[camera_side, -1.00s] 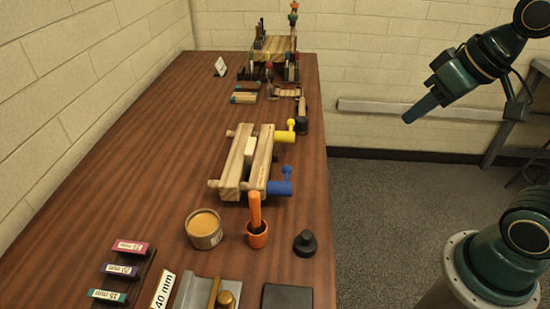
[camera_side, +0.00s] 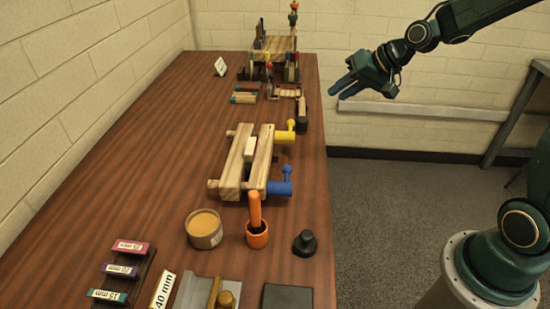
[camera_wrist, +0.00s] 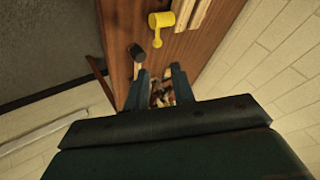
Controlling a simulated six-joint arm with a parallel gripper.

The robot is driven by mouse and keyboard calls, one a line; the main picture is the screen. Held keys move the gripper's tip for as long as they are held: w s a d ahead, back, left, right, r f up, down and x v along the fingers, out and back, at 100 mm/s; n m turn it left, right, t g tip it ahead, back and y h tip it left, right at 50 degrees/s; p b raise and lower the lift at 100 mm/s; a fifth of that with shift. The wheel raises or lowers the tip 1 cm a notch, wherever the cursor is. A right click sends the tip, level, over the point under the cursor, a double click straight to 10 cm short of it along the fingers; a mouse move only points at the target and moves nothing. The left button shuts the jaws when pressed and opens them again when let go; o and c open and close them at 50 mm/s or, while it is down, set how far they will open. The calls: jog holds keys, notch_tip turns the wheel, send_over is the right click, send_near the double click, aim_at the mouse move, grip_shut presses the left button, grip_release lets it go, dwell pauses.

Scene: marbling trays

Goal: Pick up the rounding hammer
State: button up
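What looks like the rounding hammer (camera_side: 302,113), with a dark head and a paler handle, lies near the right edge of the table, beyond the yellow crank. In the wrist view the dark-headed hammer (camera_wrist: 137,53) shows just above the left finger. My gripper (camera_side: 345,88) is in the air right of the table edge and above table height, to the right of the hammer. In the wrist view its fingers (camera_wrist: 158,78) are spread apart, with nothing held between them.
A wooden vise (camera_side: 234,165) with yellow (camera_side: 285,134) and blue (camera_side: 281,188) cranks stands mid-table. A wooden rack (camera_side: 275,44) with several tools stands at the far end. A round tub (camera_side: 204,230), an orange pot (camera_side: 257,236) and a black knob (camera_side: 305,243) are nearer.

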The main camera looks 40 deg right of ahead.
jog(key=w+d+f+m+t, duration=0.1)
jog(key=w+d+f+m, duration=0.2)
jog(key=w+d+f, duration=0.2)
jog(key=m+t, duration=0.2)
jog(key=m, duration=0.1)
send_near(302, 113)
jog(key=s+d+r, duration=0.1)
jog(key=s+d, duration=0.2)
jog(key=shift+w+d+r, duration=0.1)
jog(key=shift+d, duration=0.1)
jog(key=shift+x, duration=4.3)
jog(key=shift+w+a, duration=0.1)
jog(key=shift+a, duration=0.1)
jog(key=shift+x, duration=2.45)
jog(key=shift+w+a+r, duration=0.1)
jog(key=shift+r, duration=0.1)
